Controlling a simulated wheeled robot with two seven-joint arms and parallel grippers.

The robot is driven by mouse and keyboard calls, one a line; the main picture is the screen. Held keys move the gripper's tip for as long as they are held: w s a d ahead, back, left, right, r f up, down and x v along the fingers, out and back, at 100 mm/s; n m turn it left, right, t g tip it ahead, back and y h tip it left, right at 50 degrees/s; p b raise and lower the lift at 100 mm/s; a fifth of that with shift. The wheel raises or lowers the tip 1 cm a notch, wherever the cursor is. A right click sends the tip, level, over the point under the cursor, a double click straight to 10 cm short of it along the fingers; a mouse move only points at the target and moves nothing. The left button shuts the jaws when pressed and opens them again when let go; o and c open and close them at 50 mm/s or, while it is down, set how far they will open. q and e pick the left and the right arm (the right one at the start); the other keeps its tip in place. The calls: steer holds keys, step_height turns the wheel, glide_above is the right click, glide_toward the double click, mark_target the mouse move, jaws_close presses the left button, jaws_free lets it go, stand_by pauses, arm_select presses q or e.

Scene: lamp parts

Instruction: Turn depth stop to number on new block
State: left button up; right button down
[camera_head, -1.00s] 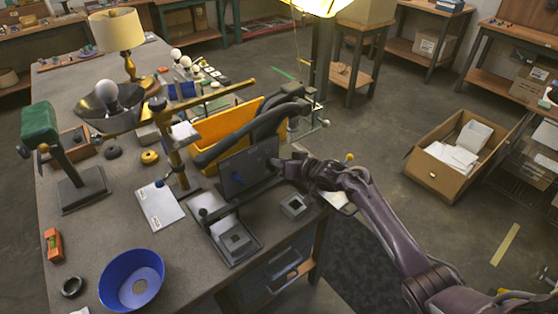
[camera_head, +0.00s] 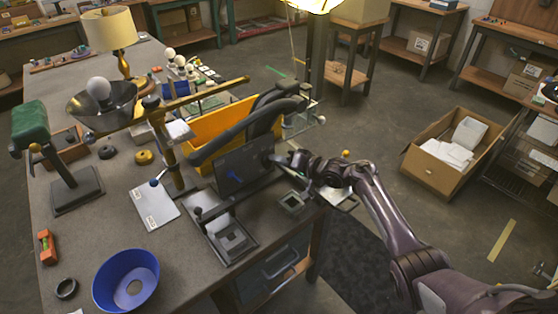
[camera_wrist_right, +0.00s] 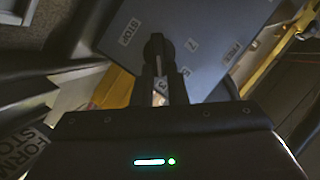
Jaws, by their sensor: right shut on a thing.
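My right gripper (camera_wrist_right: 160,88) is shut on a dark knob (camera_wrist_right: 155,47) on that face. In the head view my right gripper (camera_head: 272,162) is at the panel's right edge. A grey square block (camera_head: 292,202) lies on the bench corner; no number is readable on it. My left gripper is out of view.
The fixture's black base (camera_head: 215,222) holds another square part. A yellow bin (camera_head: 215,122) and thick black curved arms stand behind the panel. A blue bowl (camera_head: 108,282), a white sheet (camera_head: 153,208) and a lamp (camera_head: 112,32) share the bench.

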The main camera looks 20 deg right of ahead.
steer(key=c, duration=1.4)
jaws_free()
steer(key=shift+c, duration=0.2)
steer(key=v, duration=0.7)
steer(key=shift+s+d, duration=0.2)
steer(key=shift+s, duration=0.05)
steer(key=shift+s+d, duration=0.1)
